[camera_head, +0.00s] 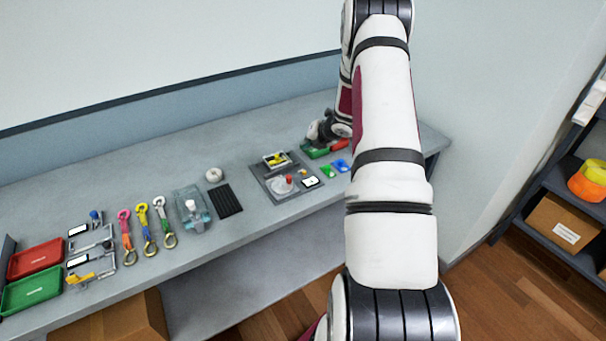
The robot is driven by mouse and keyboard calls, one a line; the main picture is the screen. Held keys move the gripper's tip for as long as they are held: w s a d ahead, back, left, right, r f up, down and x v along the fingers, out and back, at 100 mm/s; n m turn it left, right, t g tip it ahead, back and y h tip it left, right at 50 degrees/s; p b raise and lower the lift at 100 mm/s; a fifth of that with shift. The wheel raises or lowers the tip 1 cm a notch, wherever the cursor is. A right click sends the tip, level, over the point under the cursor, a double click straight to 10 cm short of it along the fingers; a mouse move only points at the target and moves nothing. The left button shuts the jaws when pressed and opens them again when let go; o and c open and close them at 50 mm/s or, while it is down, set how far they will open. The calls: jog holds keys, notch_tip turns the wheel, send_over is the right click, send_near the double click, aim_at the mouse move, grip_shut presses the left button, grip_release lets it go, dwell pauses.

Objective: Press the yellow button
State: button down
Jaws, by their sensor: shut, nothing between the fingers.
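A grey panel (268,184) lies on the bench right of the middle. Green (327,171) and blue (341,165) pieces lie just right of the panel. My gripper (316,133) is small and dark, shut and empty, to the right of and beyond the panel. It appears apart from the yellow piece. My arm hides the bench behind it.
Red (36,258) and green (32,290) trays, metal fixtures and several coloured straps with hooks (145,228) lie at the left. A clear container (193,212), white ring (214,175) and black ribbed pad (226,201) stand mid-bench. A shelf holds a carton (562,226) at right.

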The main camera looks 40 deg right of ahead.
jog(key=b, duration=0.3)
send_over(306, 174)
jog(key=f, duration=0.7)
jog(key=shift+w+d+f, duration=0.15)
jog(key=shift+w+d, duration=0.15)
jog(key=shift+d, duration=0.1)
jog(key=shift+s+f, duration=0.1)
jog(key=shift+f, duration=0.65)
jog(key=shift+f, duration=0.4)
jog(key=shift+f+b, duration=0.35)
jog(key=shift+f, duration=0.05)
dwell(0.8)
dwell(0.3)
jog(key=shift+r+p, duration=0.5)
jog(key=shift+r, duration=0.3)
